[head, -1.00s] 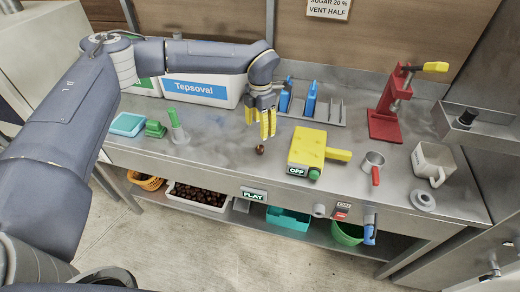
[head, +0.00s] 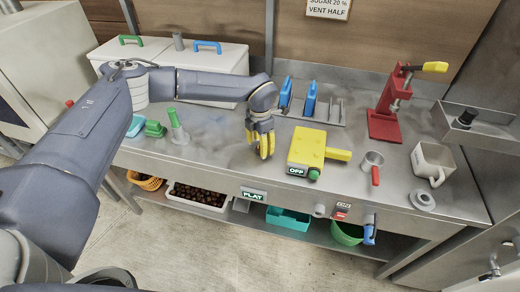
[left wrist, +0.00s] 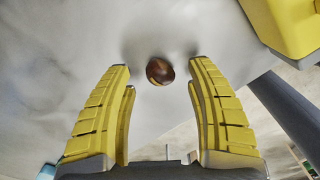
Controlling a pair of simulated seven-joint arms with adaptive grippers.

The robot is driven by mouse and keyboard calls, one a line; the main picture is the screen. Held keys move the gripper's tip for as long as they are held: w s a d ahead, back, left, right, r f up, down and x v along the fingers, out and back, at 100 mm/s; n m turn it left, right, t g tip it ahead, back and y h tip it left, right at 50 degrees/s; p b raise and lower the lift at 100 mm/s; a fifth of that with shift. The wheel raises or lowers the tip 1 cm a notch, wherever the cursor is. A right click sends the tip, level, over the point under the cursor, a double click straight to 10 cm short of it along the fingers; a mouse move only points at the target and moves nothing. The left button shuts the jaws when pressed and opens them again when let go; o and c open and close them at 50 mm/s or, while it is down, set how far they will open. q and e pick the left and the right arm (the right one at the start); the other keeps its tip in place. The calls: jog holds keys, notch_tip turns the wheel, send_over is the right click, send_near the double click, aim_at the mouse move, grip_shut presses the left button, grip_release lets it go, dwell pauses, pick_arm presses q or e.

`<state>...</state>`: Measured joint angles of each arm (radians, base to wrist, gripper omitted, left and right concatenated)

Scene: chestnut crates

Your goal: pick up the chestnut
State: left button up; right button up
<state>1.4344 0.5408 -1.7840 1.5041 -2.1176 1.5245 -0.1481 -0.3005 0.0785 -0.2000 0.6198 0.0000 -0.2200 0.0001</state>
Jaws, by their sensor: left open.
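The chestnut (left wrist: 160,71) is small, round and dark brown, with a lighter patch. In the left wrist view it lies on the metal worktop just beyond my fingertips, centred between them and apart from both. My left gripper (left wrist: 160,75) has yellow fingers and is open and empty. In the head view the left gripper (head: 263,153) points down just above the worktop, left of the yellow device, and hides the chestnut. My right gripper is in neither view.
The yellow device (head: 308,146) marked OFF stands close on the right. A green plunger-like tool (head: 177,132) stands to the left. A red press (head: 386,118) and a white mug (head: 430,162) are farther right. A crate of chestnuts (head: 225,209) sits on the lower shelf. The worktop's front edge is near.

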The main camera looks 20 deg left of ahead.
pick_arm(q)
jog(key=shift+f, duration=0.75)
jog(key=shift+c, duration=0.5)
jog(key=c, duration=1)
jog(key=shift+o, duration=0.2)
